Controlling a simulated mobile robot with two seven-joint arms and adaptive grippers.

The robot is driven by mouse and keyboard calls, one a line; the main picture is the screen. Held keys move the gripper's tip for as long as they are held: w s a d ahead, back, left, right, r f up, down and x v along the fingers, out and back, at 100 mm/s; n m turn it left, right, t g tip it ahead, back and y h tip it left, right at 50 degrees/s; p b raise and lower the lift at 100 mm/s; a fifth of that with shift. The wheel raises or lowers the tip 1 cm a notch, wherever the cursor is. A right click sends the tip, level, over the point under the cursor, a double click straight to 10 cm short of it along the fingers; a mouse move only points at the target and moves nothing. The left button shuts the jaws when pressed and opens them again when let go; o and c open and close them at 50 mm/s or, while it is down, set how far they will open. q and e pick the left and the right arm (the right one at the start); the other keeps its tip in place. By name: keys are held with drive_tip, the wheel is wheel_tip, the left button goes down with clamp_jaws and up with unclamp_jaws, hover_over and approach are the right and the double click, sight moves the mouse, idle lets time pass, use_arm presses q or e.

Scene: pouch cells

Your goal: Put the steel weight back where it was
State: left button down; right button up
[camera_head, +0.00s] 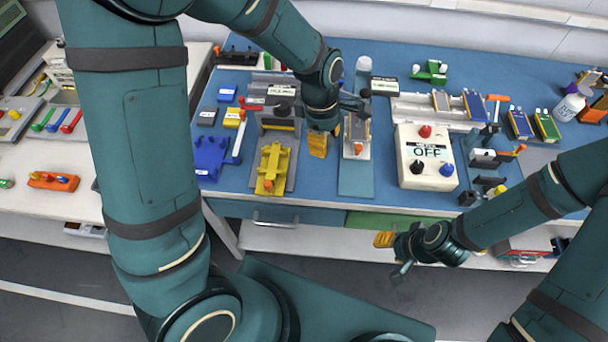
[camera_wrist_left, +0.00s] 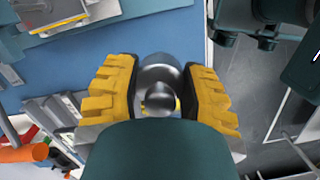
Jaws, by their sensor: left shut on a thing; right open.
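The steel weight (camera_wrist_left: 158,82) is a shiny rounded grey metal piece with a knob, seen in the left wrist view between the yellow fingers. My left gripper (camera_wrist_left: 160,92) is shut on it. In the head view the left gripper (camera_head: 319,143) is over the blue bench mat, between the yellow fixture and a small plate stand; I cannot make out the weight there, as the gripper and wrist cover it. My right gripper (camera_head: 387,242) is open and empty, in front of the bench's near edge.
The yellow fixture (camera_head: 272,168) stands left of the left gripper. A white box reading OFF (camera_head: 427,158) with several knobs stands to its right. A blue holder (camera_head: 210,154) is further left. A clear bottle (camera_head: 363,72) stands behind. Bare blue mat (camera_head: 385,183) lies near the front.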

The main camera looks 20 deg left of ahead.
sight(319, 178)
use_arm(q)
drive_tip(key=shift+s+a+f, duration=0.2)
drive_tip(key=shift+s+f, duration=0.4)
drive_tip(key=shift+s, duration=0.25)
drive_tip(key=shift+m, duration=0.3)
wheel_tip(319, 178, down, 10)
drive_tip(key=b, duration=0.3)
drive_tip(key=shift+s+f, duration=0.1)
drive_tip(key=c, duration=0.5)
unclamp_jaws()
drive_tip(key=shift+c, duration=0.2)
drive_tip(key=shift+r, duration=0.5)
wheel_tip(319, 178, up, 11)
drive_tip(key=a+p, duration=0.1)
drive_tip(key=p, duration=0.2)
drive_tip(key=shift+a, duration=0.3)
